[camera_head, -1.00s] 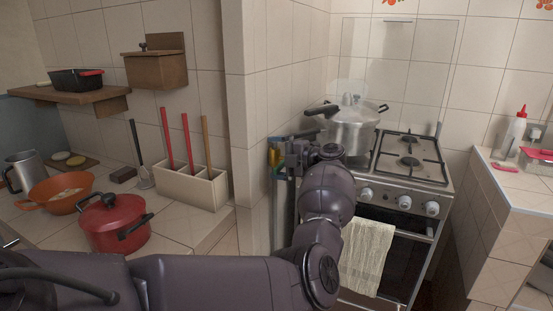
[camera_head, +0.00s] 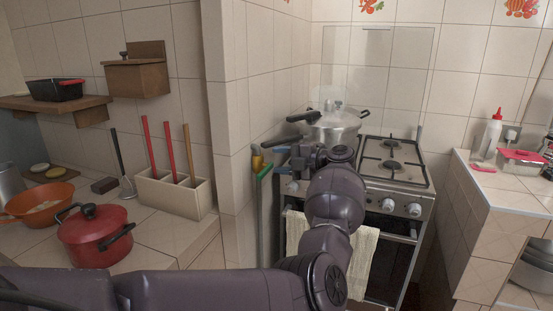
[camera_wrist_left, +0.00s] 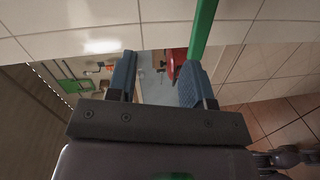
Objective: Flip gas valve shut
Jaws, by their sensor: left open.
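My left gripper (camera_head: 284,160) is in front of the stove's left side, by the wall corner. In the left wrist view, its two blue fingers (camera_wrist_left: 158,78) are apart with nothing held between them. A green bar (camera_wrist_left: 203,32) rises from behind the right finger; I cannot tell if they touch. In the head view, a small yellow-brown piece (camera_head: 257,158) and a green-edged upright part (camera_head: 265,173) show at the wall corner just left of the gripper. I cannot tell which of these is the gas valve. My right gripper is not in view.
The stove (camera_head: 395,172) carries a pressure cooker (camera_head: 336,125), whose handle is close above my gripper. A towel (camera_head: 362,255) hangs on the oven front. The tiled wall corner (camera_head: 232,130) is close on the left. A red pot (camera_head: 92,240) stands on the left counter.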

